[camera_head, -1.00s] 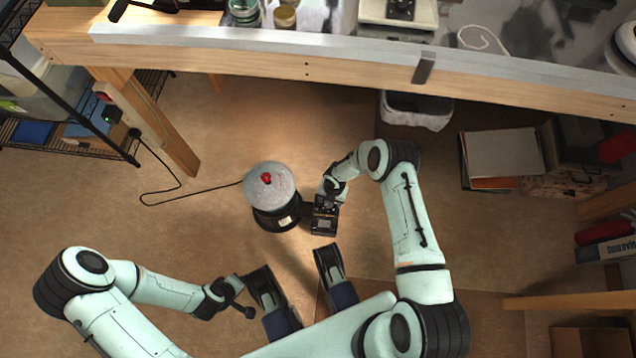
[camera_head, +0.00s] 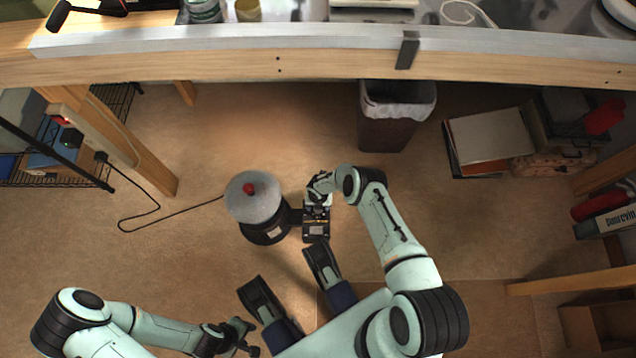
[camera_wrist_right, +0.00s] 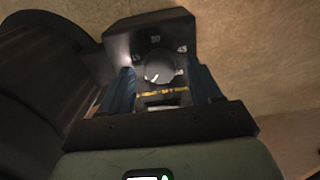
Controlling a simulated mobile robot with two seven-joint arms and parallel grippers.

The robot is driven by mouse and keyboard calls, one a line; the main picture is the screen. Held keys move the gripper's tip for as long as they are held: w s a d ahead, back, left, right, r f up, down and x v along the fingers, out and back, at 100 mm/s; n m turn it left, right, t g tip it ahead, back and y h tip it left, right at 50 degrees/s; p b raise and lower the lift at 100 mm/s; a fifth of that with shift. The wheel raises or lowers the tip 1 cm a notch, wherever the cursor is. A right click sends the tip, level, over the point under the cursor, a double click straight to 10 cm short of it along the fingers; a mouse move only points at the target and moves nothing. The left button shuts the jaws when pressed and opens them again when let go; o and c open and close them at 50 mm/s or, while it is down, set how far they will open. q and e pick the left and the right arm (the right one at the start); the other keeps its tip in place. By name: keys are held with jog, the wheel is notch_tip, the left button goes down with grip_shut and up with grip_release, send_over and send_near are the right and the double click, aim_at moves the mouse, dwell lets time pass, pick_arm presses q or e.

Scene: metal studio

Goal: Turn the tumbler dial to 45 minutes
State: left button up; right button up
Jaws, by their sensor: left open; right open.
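The tumbler (camera_head: 262,232) stands on the floor, a black round body with a grey lid and a red knob. Its black control box (camera_head: 316,230) sits on its right side. In the right wrist view the dark dial (camera_wrist_right: 160,65) is on the box face, with white numbers around it and a pale mark at its lower left. My right gripper (camera_head: 318,197) is at the box; in the wrist view its blue fingers (camera_wrist_right: 163,88) are open, one on each side of the dial, and contact is unclear. My left gripper (camera_head: 247,340) is open near the bottom edge, away from the tumbler.
A wooden workbench (camera_head: 330,65) with a metal edge spans the top. A lined trash bin (camera_head: 385,125) stands under it. A power cord (camera_head: 175,212) runs from the tumbler to the bench leg at left. Boxes and folders (camera_head: 490,140) lie at right.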

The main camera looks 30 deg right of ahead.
pick_arm(q)
jog(key=shift+s+f, duration=0.1)
jog(key=shift+s, duration=0.25)
pick_arm(e)
jog(key=shift+f, duration=0.35)
jog(key=c, duration=1.1)
jog(key=shift+o, duration=0.3)
jog(key=shift+m, duration=0.3)
